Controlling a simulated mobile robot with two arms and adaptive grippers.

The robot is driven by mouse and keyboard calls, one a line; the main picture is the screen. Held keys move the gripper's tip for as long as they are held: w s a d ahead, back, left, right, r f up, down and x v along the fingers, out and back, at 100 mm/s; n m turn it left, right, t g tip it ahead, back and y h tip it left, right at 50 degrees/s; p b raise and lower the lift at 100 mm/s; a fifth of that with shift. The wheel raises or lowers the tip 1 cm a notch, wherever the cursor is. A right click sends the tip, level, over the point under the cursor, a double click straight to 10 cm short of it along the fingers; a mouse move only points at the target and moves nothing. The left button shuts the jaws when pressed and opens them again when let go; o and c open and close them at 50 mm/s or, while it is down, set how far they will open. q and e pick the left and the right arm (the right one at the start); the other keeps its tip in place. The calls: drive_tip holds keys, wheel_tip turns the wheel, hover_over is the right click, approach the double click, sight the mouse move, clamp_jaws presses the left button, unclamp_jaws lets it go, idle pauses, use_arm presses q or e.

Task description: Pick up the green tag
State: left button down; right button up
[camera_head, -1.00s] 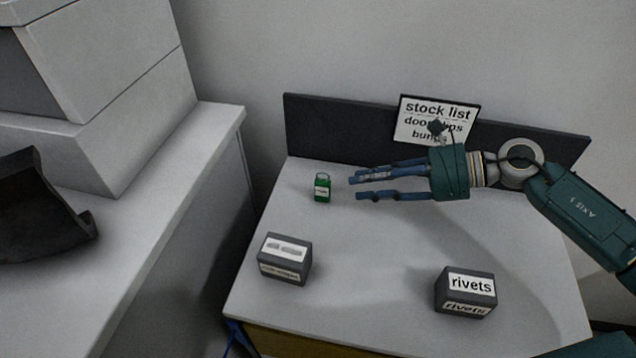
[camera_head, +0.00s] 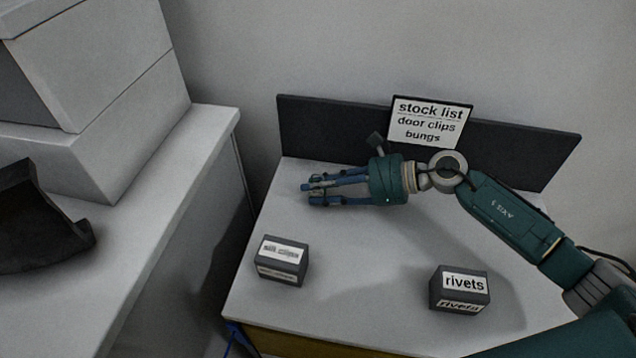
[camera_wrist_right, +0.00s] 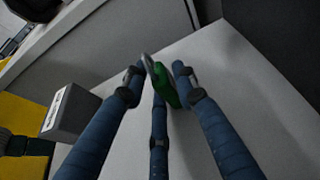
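The green tag (camera_wrist_right: 166,84) shows in the right wrist view, with a grey ring-like part at its upper left. It lies between the spread fingertips of my right gripper (camera_wrist_right: 157,78), close to the middle finger. Whether any finger touches it I cannot tell. In the head view my right gripper (camera_head: 308,194) reaches left, low over the back left of the table (camera_head: 360,240), its fingers apart. The tag is hidden behind the fingers there. My left gripper is not in view.
A grey box with a blurred label (camera_head: 281,261) stands at the table's front left, and a rivets box (camera_head: 460,290) at front right. A dark back panel (camera_head: 335,130) carries a stock list sign (camera_head: 429,122). A black bin (camera_head: 40,220) sits on the left bench (camera_head: 150,230).

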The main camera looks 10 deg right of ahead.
drive_tip(key=shift+x, duration=0.95)
drive_tip(key=shift+c, duration=0.5)
clamp_jaws()
drive_tip(key=shift+r, duration=0.2)
wheel_tip(320, 180, up, 20)
drive_tip(key=b, duration=0.3)
drive_tip(key=shift+f, duration=0.15)
